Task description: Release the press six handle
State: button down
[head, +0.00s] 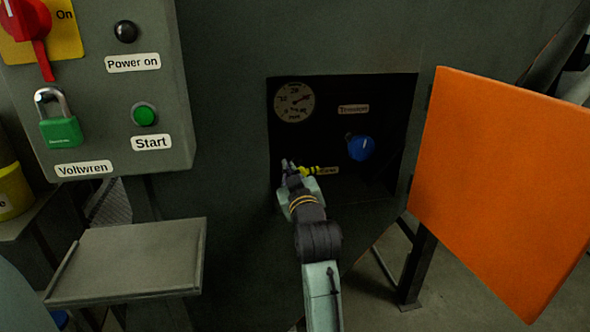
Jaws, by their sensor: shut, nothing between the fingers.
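A dark recess (338,105) in the grey-green machine holds the controls. A small yellow handle-like part (306,170) sits low in it, partly covering a label. A blue knob (361,148) is to its right, below another label. No marking that I can read says which part is the press six handle. My gripper (288,167) is at the lower left of the recess, close to the left end of the yellow part. Its fingers look small and dark, shut and holding nothing. I cannot tell whether they touch the yellow part.
An orange door (498,185) stands open to the right of the recess. A round gauge (294,102) is at the recess's upper left. A control box (100,90) with a green padlock (60,132) and Start button (144,115) is at left, above a grey shelf (130,260).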

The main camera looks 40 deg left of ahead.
jog(key=shift+s+a+f+n+b, duration=0.1)
jog(key=shift+f+n+b, duration=0.25)
jog(key=shift+n, duration=0.35)
jog(key=shift+a+f+n+b, duration=0.1)
jog(key=shift+f+n+b, duration=0.2)
jog(key=shift+n, duration=0.4)
jog(key=shift+s+f+n+b, duration=0.1)
jog(key=shift+f+n+b, duration=0.2)
jog(key=shift+n+b, duration=0.5)
jog(key=shift+s+f+n+b, duration=0.1)
jog(key=shift+f+n+b, duration=0.25)
jog(key=shift+n, duration=0.75)
jog(key=shift+w+f+n+b, duration=0.1)
jog(key=shift+f+n+b, duration=0.15)
jog(key=shift+n+b, duration=0.5)
jog(key=shift+f+n+b, duration=0.25)
jog(key=shift+n+b, duration=0.25)
jog(key=shift+n, duration=0.35)
jog(key=shift+f+n+b, duration=0.2)
jog(key=shift+n+b, duration=0.25)
jog(key=shift+n, duration=0.25)
jog(key=shift+w+d+f+n+b, duration=0.15)
jog(key=shift+f+n+b, duration=0.15)
jog(key=shift+n+b, duration=0.6)
jog(key=shift+w+f, duration=0.1)
jog(key=shift+f, duration=0.1)
jog(key=v, duration=1.2)
